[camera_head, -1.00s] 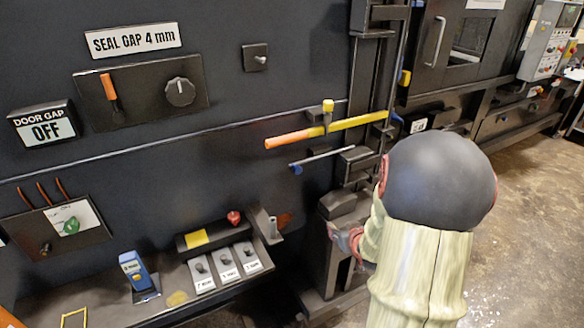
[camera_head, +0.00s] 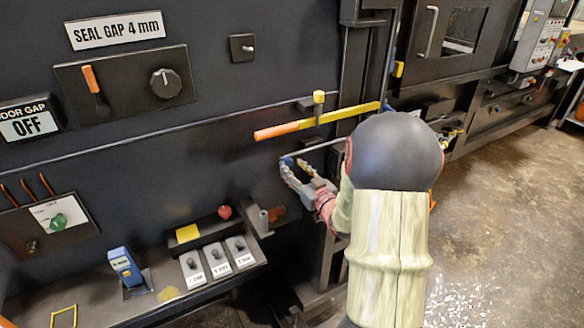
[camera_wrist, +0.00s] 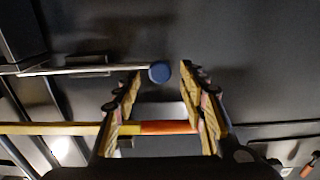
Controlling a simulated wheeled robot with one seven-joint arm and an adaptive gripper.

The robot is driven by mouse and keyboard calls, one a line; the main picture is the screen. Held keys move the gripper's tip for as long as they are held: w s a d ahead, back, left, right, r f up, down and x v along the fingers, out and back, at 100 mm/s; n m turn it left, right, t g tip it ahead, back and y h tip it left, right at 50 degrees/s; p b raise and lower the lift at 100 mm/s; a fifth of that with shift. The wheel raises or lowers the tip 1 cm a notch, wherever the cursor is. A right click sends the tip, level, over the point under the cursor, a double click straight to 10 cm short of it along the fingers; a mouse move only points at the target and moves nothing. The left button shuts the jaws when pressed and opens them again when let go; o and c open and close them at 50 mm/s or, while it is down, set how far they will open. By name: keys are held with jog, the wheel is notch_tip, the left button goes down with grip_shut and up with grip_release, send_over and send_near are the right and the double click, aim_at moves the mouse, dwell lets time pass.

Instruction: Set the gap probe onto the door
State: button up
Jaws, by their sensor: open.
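A blue handheld device with a light label, which looks like the gap probe (camera_head: 124,266), stands tilted on the shelf at lower left. A dark door with a vertical handle (camera_head: 430,30) is at upper right; I cannot tell whether it is the task's door. My gripper (camera_head: 296,167) is open and empty, below the yellow bar with the orange end. In the wrist view a blue knob (camera_wrist: 160,72) on a thin rod shows near the gap between my fingertips; contact cannot be told.
The yellow bar with the orange end (camera_head: 315,122) sticks out above my gripper. The shelf also holds several labelled blocks (camera_head: 218,257) and a red knob (camera_head: 225,211). The wall has a "DOOR GAP OFF" display (camera_head: 28,124) and a dial panel. Open floor lies at right.

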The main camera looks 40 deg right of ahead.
jog(key=shift+x, duration=0.8)
jog(key=shift+c, duration=1.4)
jog(key=c, duration=0.7)
grip_shut()
